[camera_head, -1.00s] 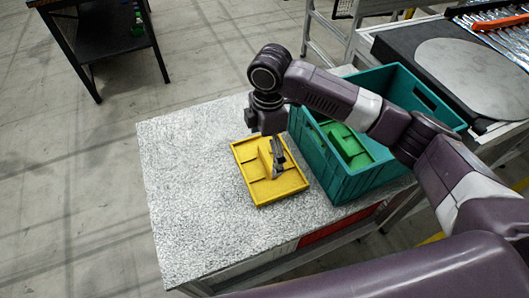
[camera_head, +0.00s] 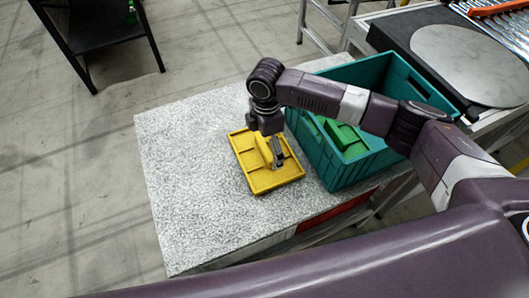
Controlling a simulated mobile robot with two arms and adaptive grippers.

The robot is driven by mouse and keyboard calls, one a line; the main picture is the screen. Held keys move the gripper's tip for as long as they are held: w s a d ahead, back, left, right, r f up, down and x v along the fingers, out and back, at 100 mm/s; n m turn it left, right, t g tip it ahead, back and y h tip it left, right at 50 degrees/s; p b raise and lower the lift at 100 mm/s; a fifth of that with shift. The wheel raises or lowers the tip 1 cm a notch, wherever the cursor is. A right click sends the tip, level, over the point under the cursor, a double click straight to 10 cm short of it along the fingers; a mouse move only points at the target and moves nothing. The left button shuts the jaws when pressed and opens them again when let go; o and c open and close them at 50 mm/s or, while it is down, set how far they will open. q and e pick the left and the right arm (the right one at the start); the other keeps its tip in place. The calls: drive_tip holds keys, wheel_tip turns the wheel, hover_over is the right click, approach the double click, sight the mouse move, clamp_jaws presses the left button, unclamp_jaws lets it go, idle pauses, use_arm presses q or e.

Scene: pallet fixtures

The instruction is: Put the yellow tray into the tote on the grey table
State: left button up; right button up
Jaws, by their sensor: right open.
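The yellow tray (camera_head: 262,181) lies flat on the speckled grey table (camera_head: 190,170), just left of the tote. My right gripper (camera_head: 277,163) points down over the middle of the tray, at its raised centre part. It is open; whether its fingers touch the tray I cannot tell. The teal tote (camera_head: 340,178) stands on the right part of the table with a green tray (camera_head: 345,138) inside. My right arm passes over the tote and hides part of its opening. My left gripper is not in view.
A black table (camera_head: 95,40) with a green item stands at the upper left. A dark conveyor with a round grey plate (camera_head: 455,65) and rollers lies behind the tote at the upper right. The left part of the grey table is clear.

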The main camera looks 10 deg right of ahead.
drive_tip(key=shift+c, duration=0.4)
drive_tip(key=c, duration=1.3)
drive_tip(key=shift+c, duration=1)
drive_tip(key=shift+w+r, duration=0.1)
drive_tip(key=shift+r, duration=0.05)
